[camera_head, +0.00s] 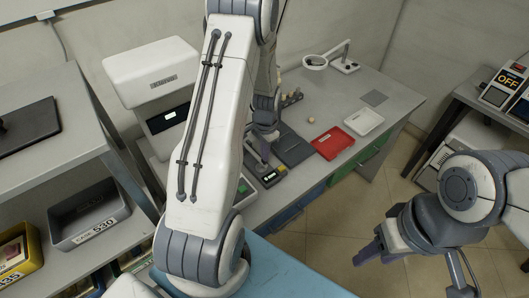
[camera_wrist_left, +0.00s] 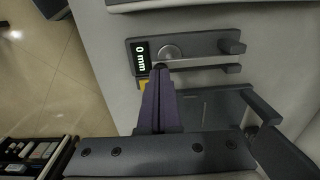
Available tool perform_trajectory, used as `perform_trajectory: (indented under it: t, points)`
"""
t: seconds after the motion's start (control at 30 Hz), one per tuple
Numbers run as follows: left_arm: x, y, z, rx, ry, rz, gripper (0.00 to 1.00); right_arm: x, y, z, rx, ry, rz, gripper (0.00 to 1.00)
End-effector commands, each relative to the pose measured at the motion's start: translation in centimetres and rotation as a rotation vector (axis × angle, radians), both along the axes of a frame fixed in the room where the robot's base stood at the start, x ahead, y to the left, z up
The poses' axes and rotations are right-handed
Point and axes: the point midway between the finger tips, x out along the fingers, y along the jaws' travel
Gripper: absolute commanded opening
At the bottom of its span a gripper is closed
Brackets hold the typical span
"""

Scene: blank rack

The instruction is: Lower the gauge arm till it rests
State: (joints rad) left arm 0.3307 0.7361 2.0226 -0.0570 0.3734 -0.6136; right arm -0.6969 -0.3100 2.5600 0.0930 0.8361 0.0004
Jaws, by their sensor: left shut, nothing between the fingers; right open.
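The gauge (camera_wrist_left: 188,48) is a dark grey device with a lit display (camera_wrist_left: 141,58) reading 0 mm and a round dial (camera_wrist_left: 170,52) in the left wrist view. My right gripper (camera_head: 367,253) is open over the floor.
A dark grey tray (camera_head: 293,151), a red tray (camera_head: 333,142) and a white tray (camera_head: 364,122) stand on the bench. A white machine (camera_head: 152,72) stands left of my left arm.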

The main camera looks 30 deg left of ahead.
Motion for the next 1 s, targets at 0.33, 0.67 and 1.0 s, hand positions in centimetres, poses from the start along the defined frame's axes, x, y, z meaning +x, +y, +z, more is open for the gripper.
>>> perform_trajectory:
  t: [0.33, 0.67, 1.0]
  points:
    - [-0.1, -0.2, -1.5, 0.000, 0.002, 0.000, 0.00, 0.0, 0.0, -1.0, 0.000, 0.000, 0.001, 0.50]
    - [-0.2, -0.4, -1.2, -0.002, 0.005, -0.001, 0.00, 0.0, 0.0, -0.6, 0.000, 0.000, 0.001, 0.50]
    - [0.2, -0.9, 4.3, 0.005, -0.012, -0.007, 0.00, 0.0, 0.0, 2.8, 0.001, -0.002, -0.001, 0.50]
